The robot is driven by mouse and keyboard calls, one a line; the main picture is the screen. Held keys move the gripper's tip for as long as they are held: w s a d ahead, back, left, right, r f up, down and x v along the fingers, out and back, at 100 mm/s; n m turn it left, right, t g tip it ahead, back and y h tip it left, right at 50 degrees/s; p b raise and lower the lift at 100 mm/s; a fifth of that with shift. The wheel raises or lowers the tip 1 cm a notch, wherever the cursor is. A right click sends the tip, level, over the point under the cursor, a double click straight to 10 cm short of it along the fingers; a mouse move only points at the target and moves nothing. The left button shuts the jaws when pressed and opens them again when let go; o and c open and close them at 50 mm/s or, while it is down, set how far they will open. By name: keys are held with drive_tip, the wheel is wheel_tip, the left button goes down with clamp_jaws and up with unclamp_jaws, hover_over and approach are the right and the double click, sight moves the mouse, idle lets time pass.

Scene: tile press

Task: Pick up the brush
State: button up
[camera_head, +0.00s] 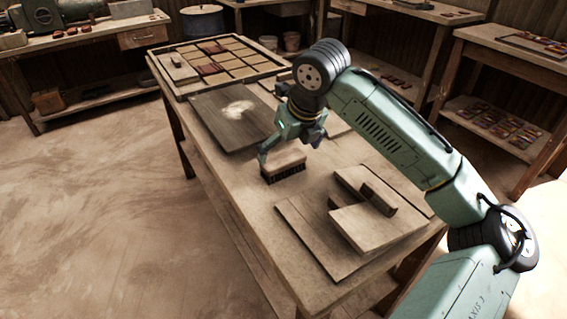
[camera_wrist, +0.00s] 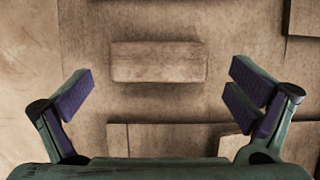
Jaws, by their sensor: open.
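The brush (camera_head: 284,167) lies on the wooden table (camera_head: 240,190), its wooden block up and its dark bristles down. My gripper (camera_head: 290,147) is just above and behind it in the head view, with one finger close to the brush's left end. In the wrist view, the brush's block (camera_wrist: 158,62) lies level across the picture, ahead of and between the spread fingers. My gripper (camera_wrist: 160,95) is open and holds nothing. The bristles are hidden in the wrist view, and I cannot tell the exact gap between fingers and brush.
Wooden boards with a handle block (camera_head: 378,198) lie on the near right of the table. A dark board with a pale powder patch (camera_head: 232,122) and a tray of tiles (camera_head: 163,75) are farther back. Bare tabletop lies left of the brush.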

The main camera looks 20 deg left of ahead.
sight(284, 158)
drive_tip(key=x, duration=0.4)
drive_tip(key=shift+f+p, duration=0.25)
drive_tip(key=shift+p, duration=0.15)
drive_tip(key=c, duration=0.9)
